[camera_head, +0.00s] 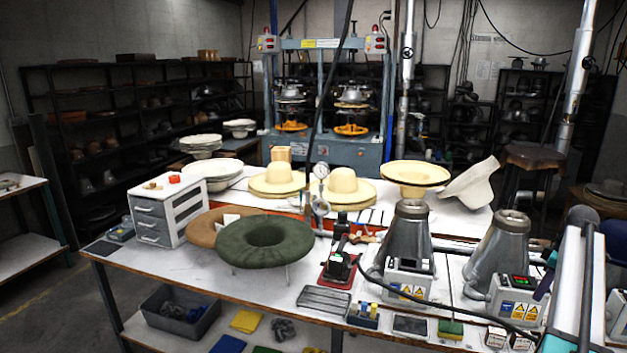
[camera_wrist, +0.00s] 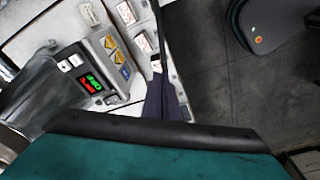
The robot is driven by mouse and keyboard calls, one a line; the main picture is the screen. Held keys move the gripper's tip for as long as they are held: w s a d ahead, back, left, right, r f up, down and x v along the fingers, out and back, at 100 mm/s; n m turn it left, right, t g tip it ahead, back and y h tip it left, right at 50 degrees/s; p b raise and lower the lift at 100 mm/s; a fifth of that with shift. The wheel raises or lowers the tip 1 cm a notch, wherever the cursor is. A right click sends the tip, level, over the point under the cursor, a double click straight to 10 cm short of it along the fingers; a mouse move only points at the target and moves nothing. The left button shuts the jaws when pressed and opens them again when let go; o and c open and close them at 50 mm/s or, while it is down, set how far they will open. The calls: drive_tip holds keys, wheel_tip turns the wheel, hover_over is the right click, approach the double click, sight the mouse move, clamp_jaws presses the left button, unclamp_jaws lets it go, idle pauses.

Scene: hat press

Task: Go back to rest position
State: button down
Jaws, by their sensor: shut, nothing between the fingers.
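My gripper (camera_wrist: 166,98) shows in the wrist view as dark purple fingers closed together, with nothing between them. It is over the right edge of the white table, beside a grey control box (camera_wrist: 100,70) with a lit red and green display. In the head view my gripper (camera_head: 545,282) is at the far right, near the right metal cone (camera_head: 497,250) and its control box (camera_head: 518,297). My arm fills the right edge of the head view. A teal and black surface covers the bottom of the wrist view.
The white table (camera_head: 200,278) holds a green felt hat form (camera_head: 264,242), a left metal cone (camera_head: 405,238), a drawer unit (camera_head: 165,212) and small tools. Straw hats (camera_head: 345,187) stand behind. In the wrist view, dark floor (camera_wrist: 215,85) and a stool seat (camera_wrist: 268,22) lie right of the table.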

drive_tip(key=s+a+f+m+g+y+b, duration=0.1)
drive_tip(key=s+a+f+m+g+b, duration=0.1)
drive_tip(key=a+f, duration=1.5)
drive_tip(key=s+a+f+m+g+b, duration=0.1)
drive_tip(key=s+a+f+m, duration=0.15)
drive_tip(key=a+f, duration=1.45)
drive_tip(key=s+a+f+m+g+b, duration=0.1)
drive_tip(key=s+a+f+g+b, duration=0.1)
drive_tip(key=s+a+f, duration=1.2)
drive_tip(key=s+a+f+m+g+h, duration=0.1)
drive_tip(key=s+a+f, duration=0.2)
drive_tip(key=s, duration=0.5)
drive_tip(key=s+a+f+m+g+h+b, duration=0.1)
drive_tip(key=s+a+f, duration=0.2)
drive_tip(key=s+f, duration=0.2)
drive_tip(key=s, duration=0.3)
drive_tip(key=shift+s+f, duration=0.15)
drive_tip(key=shift+s, duration=0.25)
